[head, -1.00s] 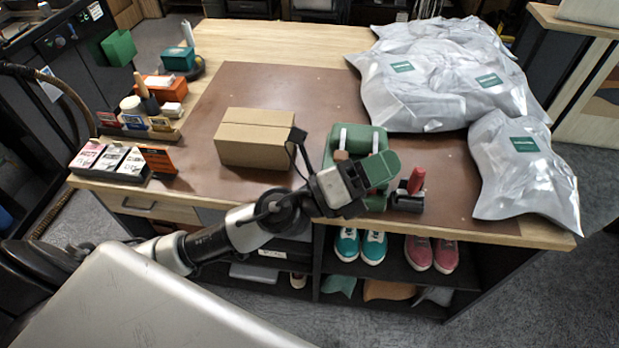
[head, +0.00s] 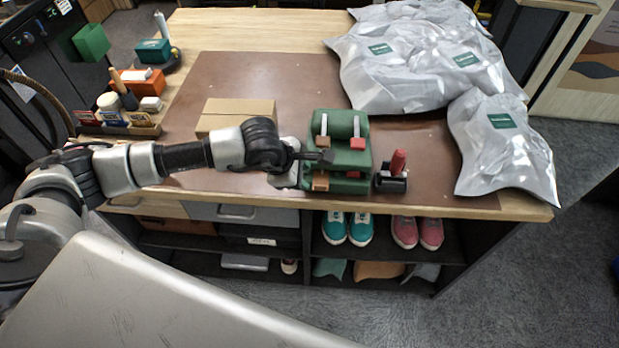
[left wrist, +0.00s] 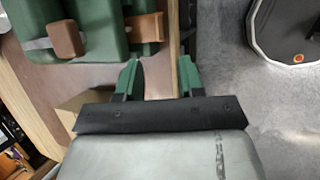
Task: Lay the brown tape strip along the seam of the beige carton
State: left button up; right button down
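The beige carton (head: 237,108) lies closed on the brown mat, its lower front hidden behind my left forearm. A green dispenser (head: 345,127) stands to its right with brown and reddish tabs. A brown piece (head: 320,181), perhaps the tape strip, sits at its front left corner; it seems to be the brown piece (left wrist: 147,27) in the left wrist view. My left gripper (head: 318,157) is at the dispenser's left side. In the left wrist view its green fingers (left wrist: 158,78) are apart with nothing between them, just short of the brown piece. My right gripper is not in view.
Silver bags (head: 405,75) fill the right back of the table. A small black holder with a red handle (head: 398,162) stands right of the dispenser. The mat (head: 250,72) behind the carton is clear. Shoes (head: 348,227) sit on the shelf below.

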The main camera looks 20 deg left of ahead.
aim_at(314, 186)
pick_arm(q)
jog(key=p+x, duration=0.1)
jog(key=x, duration=0.6)
jog(key=shift+w+d+f+p, duration=0.1)
jog(key=shift+f+p, duration=0.05)
jog(key=shift+p, duration=0.2)
grip_shut()
